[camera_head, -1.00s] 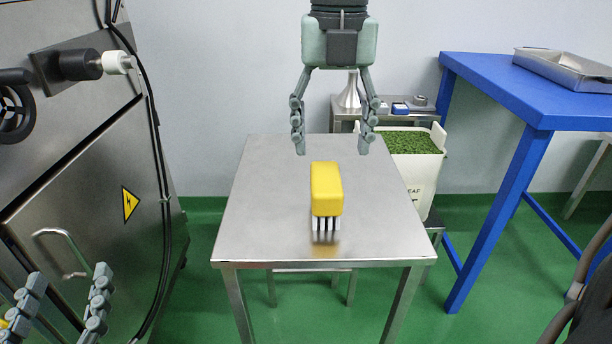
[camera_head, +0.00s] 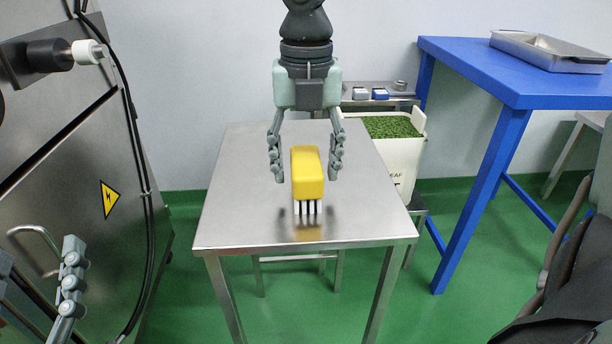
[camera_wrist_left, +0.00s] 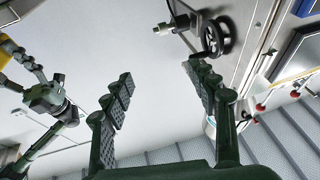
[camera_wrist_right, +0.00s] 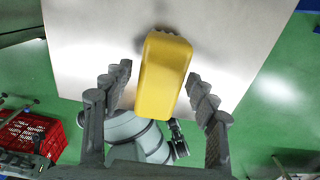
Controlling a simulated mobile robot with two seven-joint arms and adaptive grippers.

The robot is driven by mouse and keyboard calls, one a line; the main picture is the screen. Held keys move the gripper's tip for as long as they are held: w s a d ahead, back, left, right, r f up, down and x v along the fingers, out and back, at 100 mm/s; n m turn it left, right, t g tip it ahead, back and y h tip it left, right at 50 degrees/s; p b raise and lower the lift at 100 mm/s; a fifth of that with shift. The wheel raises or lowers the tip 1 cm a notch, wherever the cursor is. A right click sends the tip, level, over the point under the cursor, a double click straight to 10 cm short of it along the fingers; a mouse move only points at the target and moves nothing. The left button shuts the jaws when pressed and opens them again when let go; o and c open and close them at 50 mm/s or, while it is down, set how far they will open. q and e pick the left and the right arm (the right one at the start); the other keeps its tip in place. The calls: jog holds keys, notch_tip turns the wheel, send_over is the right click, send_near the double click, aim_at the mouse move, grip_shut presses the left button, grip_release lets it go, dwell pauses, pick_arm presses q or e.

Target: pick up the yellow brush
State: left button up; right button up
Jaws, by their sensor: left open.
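The yellow brush (camera_head: 307,174) stands on the steel table (camera_head: 235,215), its white bristles down. In the right wrist view its yellow body (camera_wrist_right: 163,75) lies between my fingers. My right gripper (camera_head: 306,180) comes in from the far side of the table. It is open, with one finger on each side of the brush and a visible gap at least on the left side in the right wrist view. My left gripper (camera_wrist_left: 160,70) is open and empty, well away from the table, at the lower left of the head view.
A steel machine (camera_head: 85,205) stands at the left. A blue table (camera_head: 520,85) with a metal tray (camera_head: 548,50) is at the right. A white bin (camera_head: 402,165) of green leaves stands behind the steel table. The tabletop around the brush is bare.

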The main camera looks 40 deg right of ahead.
jog(key=c, duration=1.2)
jog(key=shift+o, duration=0.2)
jog(key=shift+r, duration=0.1)
jog(key=shift+w+r, duration=0.1)
jog(key=shift+r, duration=0.55)
notch_tip(320, 180, up, 15)
jog(key=p, duration=0.2)
pick_arm(q)
jog(key=s+a+f+g+y+p, duration=0.1)
jog(key=a+f+g+y, duration=0.2)
jog(key=f, duration=0.6)
jog(key=s+a+f+g+y+p, duration=0.1)
jog(key=a+f+g+y, duration=0.2)
jog(key=a+f+g, duration=0.3)
notch_tip(320, 180, down, 4)
jog(key=shift+a+r+n+g, duration=0.2)
jog(key=shift+a+n+g, duration=0.2)
jog(key=shift+a, duration=0.25)
pick_arm(e)
notch_tip(320, 180, up, 12)
jog(key=f, duration=0.1)
send_over(306, 159)
jog(key=shift+r, duration=0.25)
